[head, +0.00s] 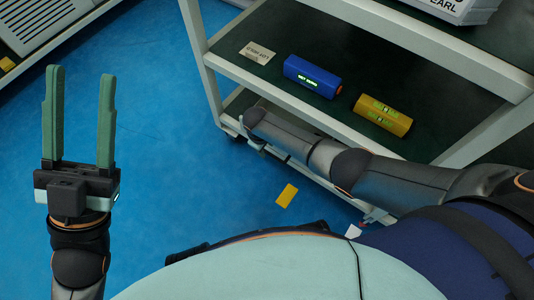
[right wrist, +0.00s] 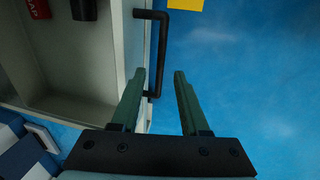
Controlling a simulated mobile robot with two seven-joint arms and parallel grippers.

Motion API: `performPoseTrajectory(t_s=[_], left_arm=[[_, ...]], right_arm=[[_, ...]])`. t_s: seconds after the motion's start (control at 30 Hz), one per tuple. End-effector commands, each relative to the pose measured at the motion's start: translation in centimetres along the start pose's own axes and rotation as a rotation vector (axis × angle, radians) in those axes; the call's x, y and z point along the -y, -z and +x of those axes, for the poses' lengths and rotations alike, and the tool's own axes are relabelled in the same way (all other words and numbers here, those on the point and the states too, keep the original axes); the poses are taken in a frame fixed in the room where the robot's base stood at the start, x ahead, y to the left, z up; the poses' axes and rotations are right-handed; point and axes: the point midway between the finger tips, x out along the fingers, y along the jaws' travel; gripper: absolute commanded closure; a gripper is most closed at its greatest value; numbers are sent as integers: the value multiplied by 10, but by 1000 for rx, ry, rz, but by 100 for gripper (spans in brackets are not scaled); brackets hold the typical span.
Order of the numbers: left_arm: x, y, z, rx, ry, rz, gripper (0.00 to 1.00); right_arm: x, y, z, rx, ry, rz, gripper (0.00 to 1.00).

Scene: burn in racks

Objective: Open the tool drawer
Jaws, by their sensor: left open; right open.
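The tool drawer (right wrist: 118,45) shows in the right wrist view as a pale open-topped box, seen from above. Its inside is visible, so it stands at least partly open. Its black bar handle (right wrist: 162,45) sticks out from the front wall. My right gripper (right wrist: 160,72) is open, and the near end of the handle lies between its fingers in the picture. I cannot tell whether they touch it. In the head view my right arm covers most of the drawer. My left gripper (head: 82,72) is open and empty above the blue floor, far from the drawer.
The cart shelf (head: 232,62) above the drawer carries a blue device (head: 313,76), a yellow device (head: 383,114) and a small label card (head: 257,53). A red item (right wrist: 39,8) lies in the drawer. A yellow piece (head: 287,195) lies on the floor.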

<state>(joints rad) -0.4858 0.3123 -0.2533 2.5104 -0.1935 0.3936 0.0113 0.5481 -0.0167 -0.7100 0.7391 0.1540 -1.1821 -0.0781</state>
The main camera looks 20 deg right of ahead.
Motion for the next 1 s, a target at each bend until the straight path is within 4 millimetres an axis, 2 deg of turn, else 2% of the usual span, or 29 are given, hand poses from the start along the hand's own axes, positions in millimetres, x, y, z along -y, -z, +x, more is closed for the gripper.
performPoseTrajectory(t_s=[0.03, 0.2, 0.6, 1.0], left_arm=[[-4, -8, -7, 3, -1, 2, 50], [-8, -15, -13, 12, -8, 15, 50], [-10, -17, -14, 18, -8, 14, 50], [-10, -17, -14, 16, -4, 11, 50]], right_arm=[[1, 0, 12, 1, 0, 0, 55], [0, 0, 23, 0, 0, 1, 55], [0, 0, 26, -1, 1, 1, 55], [0, 0, 26, 0, 1, 1, 100]])
